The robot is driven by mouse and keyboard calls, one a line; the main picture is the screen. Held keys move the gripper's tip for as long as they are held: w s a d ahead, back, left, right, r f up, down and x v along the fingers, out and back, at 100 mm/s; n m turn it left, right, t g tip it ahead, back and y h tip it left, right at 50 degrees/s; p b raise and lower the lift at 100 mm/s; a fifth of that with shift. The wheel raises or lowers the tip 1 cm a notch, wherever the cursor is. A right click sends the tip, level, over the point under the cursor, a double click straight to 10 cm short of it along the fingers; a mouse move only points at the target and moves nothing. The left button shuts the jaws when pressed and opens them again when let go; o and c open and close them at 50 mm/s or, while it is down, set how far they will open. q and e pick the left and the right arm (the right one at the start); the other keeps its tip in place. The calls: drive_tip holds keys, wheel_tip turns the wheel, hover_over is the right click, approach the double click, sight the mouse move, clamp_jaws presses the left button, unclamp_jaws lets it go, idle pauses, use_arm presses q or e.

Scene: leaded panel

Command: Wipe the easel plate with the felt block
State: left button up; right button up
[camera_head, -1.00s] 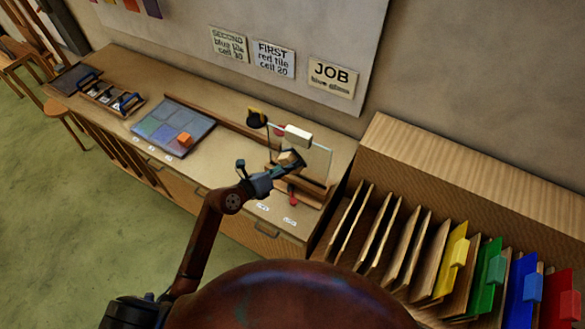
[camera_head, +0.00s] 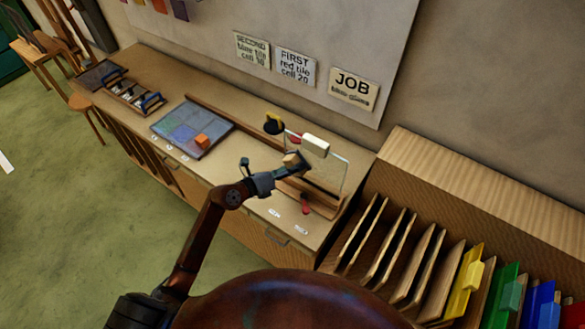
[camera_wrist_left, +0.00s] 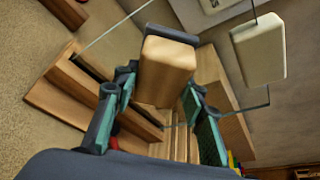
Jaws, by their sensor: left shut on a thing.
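The easel plate (camera_head: 327,172) is a clear glass pane standing in a wooden easel (camera_head: 318,200) at the right end of the bench. A white block (camera_head: 315,145) sits at its top edge and also shows in the left wrist view (camera_wrist_left: 258,50). My left gripper (camera_head: 297,163) is shut on the felt block (camera_head: 290,159), a pale wooden block with a dark layer. In the left wrist view the felt block (camera_wrist_left: 167,68) sits between the fingertips, in front of the pane. Whether it touches the glass I cannot tell. My right gripper is out of view.
A grid panel (camera_head: 185,128) with an orange block (camera_head: 202,142) lies left of the easel. A tray (camera_head: 135,97) stands further left. A black-and-yellow item (camera_head: 273,123) is behind the easel, a red item (camera_head: 305,203) at its front. A slotted rack (camera_head: 400,250) stands at right.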

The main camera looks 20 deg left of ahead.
use_arm(q)
drive_tip(key=s+a+p, duration=0.1)
drive_tip(key=s+a, duration=0.1)
drive_tip(key=s, duration=0.3)
drive_tip(key=shift+s, duration=0.35)
drive_tip(key=s, duration=0.1)
drive_tip(key=s+a, duration=0.1)
drive_tip(key=s, duration=0.1)
drive_tip(key=shift+p, duration=0.4)
drive_tip(key=shift+w, duration=0.15)
idle(0.4)
drive_tip(key=w+d+p, duration=0.1)
drive_tip(key=w+d, duration=0.1)
drive_tip(key=w, duration=0.4)
drive_tip(key=shift+w+d+p, duration=0.2)
drive_tip(key=shift+w+p, duration=0.05)
drive_tip(key=shift+p, duration=0.1)
drive_tip(key=shift+w+d+r, duration=0.1)
drive_tip(key=shift+w+d, duration=0.05)
drive_tip(key=shift+w, duration=0.35)
drive_tip(key=shift+w+d, duration=0.15)
drive_tip(key=shift+w, duration=0.3)
idle(0.7)
